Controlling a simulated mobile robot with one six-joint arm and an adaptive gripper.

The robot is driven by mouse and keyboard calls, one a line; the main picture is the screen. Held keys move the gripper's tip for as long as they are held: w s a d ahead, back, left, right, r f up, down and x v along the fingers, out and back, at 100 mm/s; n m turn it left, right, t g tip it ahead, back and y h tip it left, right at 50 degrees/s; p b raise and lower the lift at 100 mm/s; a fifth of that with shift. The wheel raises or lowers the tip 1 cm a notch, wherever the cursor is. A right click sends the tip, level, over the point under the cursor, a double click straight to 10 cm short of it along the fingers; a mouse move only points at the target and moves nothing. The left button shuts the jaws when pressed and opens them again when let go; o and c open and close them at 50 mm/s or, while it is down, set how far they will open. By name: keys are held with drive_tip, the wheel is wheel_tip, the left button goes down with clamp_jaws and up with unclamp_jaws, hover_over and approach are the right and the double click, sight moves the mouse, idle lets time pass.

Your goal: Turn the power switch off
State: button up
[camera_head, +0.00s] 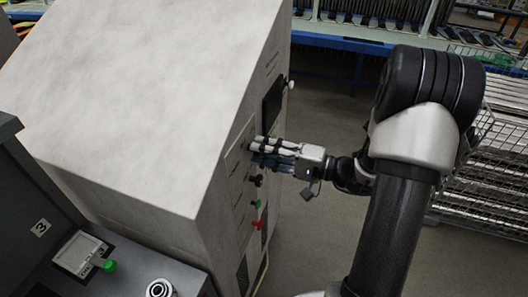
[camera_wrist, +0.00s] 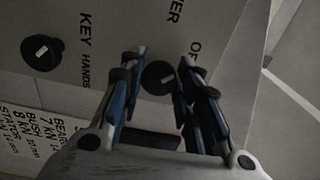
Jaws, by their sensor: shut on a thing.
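The power switch (camera_wrist: 158,77) is a round black knob with a small pale mark, on a grey panel beside partly visible lettering that ends in "ER" and begins "OF". In the wrist view my gripper (camera_wrist: 160,73) has one finger on each side of the knob, and it is shut on it. In the head view my gripper (camera_head: 257,152) reaches in from the right against the front panel of the big pale cabinet (camera_head: 140,90). The fingers hide the switch there.
Below my gripper on the same panel are a black knob (camera_head: 257,180), a green button (camera_head: 256,203) and a red one (camera_head: 257,225). A dark screen (camera_head: 273,104) is above. A grey console (camera_head: 45,262) stands at lower left. Open floor (camera_head: 320,235) lies right of the cabinet.

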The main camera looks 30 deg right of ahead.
drive_tip(key=o, duration=1)
drive_tip(key=shift+o, duration=0.2)
drive_tip(key=v, duration=1.2)
